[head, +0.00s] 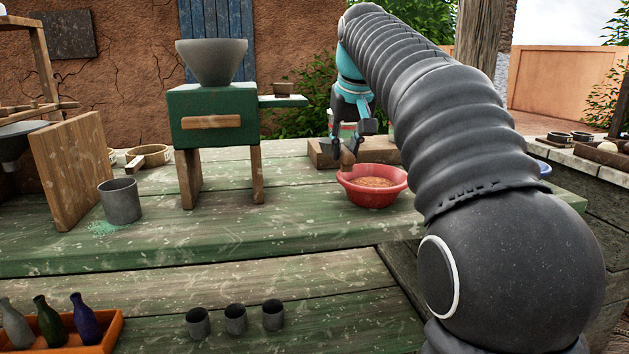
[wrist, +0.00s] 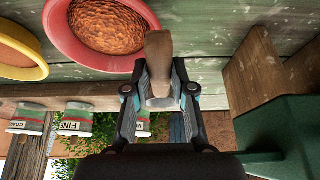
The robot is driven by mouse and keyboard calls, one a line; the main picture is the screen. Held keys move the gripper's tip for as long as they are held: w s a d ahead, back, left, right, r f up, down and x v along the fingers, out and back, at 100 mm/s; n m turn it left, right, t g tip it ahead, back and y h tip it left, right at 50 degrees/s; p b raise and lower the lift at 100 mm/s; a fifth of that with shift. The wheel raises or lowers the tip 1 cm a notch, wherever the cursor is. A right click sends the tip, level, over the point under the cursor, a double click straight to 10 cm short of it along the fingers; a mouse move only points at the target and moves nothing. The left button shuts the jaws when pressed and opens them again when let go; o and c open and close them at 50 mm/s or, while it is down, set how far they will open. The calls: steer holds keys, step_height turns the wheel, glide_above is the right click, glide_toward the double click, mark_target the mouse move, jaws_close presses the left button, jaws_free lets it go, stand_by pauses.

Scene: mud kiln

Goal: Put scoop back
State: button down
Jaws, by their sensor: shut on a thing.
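My gripper (head: 349,147) is shut on a brown wooden piece, which looks like the scoop (wrist: 158,52). In the wrist view, the scoop sticks out from between the two fingers of my gripper (wrist: 160,92). In the head view, the scoop (head: 347,160) is a small brown shape below the fingers, near the back left rim of a red bowl (head: 372,199). Brown grain fills the red bowl, which also shows in the wrist view (wrist: 60,42). I cannot tell whether the scoop touches anything below.
A green mill (head: 218,103) with a grey hopper stands left of my gripper. Labelled tins (wrist: 76,122) stand behind the red bowl, and a yellow-rimmed bowl (wrist: 36,72) is beside it. A grey cup (head: 121,202) stands left. The green bench front (head: 270,222) is clear.

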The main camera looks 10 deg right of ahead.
steer(key=w+a+f, duration=0.4)
steer(key=w+a, duration=0.1)
steer(key=shift+w+f, duration=0.15)
steer(key=shift+f, duration=0.05)
steer(key=shift+f+b, duration=0.85)
steer(key=shift+f, duration=1.1)
steer(key=shift+d, duration=0.1)
steer(key=c, duration=1)
jaws_free()
steer(key=shift+f, duration=0.1)
steer(key=p+v, duration=0.2)
steer(key=v, duration=1)
steer(key=shift+p, duration=0.4)
